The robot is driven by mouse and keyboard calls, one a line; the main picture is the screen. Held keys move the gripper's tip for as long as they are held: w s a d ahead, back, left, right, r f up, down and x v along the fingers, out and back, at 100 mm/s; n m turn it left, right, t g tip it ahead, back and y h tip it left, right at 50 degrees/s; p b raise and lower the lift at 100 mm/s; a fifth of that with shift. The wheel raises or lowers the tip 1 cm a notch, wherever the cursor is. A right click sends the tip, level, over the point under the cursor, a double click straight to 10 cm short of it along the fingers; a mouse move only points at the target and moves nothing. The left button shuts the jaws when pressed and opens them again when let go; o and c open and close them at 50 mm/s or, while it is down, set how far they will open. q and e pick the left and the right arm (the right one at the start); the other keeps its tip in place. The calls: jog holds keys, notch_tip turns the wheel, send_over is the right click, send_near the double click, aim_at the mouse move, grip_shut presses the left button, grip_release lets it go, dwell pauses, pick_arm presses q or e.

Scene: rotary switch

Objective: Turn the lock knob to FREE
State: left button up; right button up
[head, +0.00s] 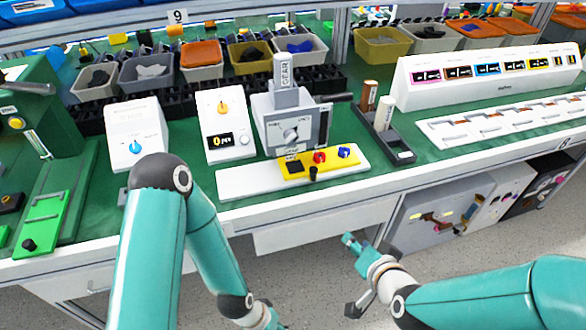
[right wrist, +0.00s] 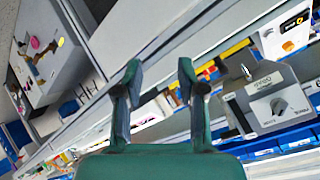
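The lock knob (head: 291,134) is a round grey dial on the sloped front of a grey box (head: 262,108) with a GEAR label on top. Small marks sit left and right of the dial; its setting is too small to tell. My right gripper (head: 352,275) is open and empty, in front of and below the bench edge, well apart from the knob. In the right wrist view its two fingers (right wrist: 160,74) are spread. My left gripper is mostly cut off at the bottom edge.
A white strip with a yellow switch panel (head: 318,163) lies in front of the grey box. A black handle sticks out at the box's right, near a dark tray (head: 395,150). Bins line the back.

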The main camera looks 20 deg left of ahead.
jog(key=s+a+r+t+y+b, duration=0.1)
jog(key=a+r+t+y+b, duration=0.25)
jog(key=a+r, duration=0.4)
jog(key=t+y+b, duration=0.1)
jog(key=t+b, duration=0.1)
send_near(293, 143)
pick_arm(q)
notch_tip(293, 143, down, 6)
jog(key=p, duration=0.1)
jog(key=shift+f, duration=0.25)
pick_arm(e)
jog(key=x, duration=0.9)
jog(key=shift+w+a+r, duration=0.1)
jog(key=shift+w+a, duration=0.1)
jog(key=shift+w, duration=0.05)
grip_shut()
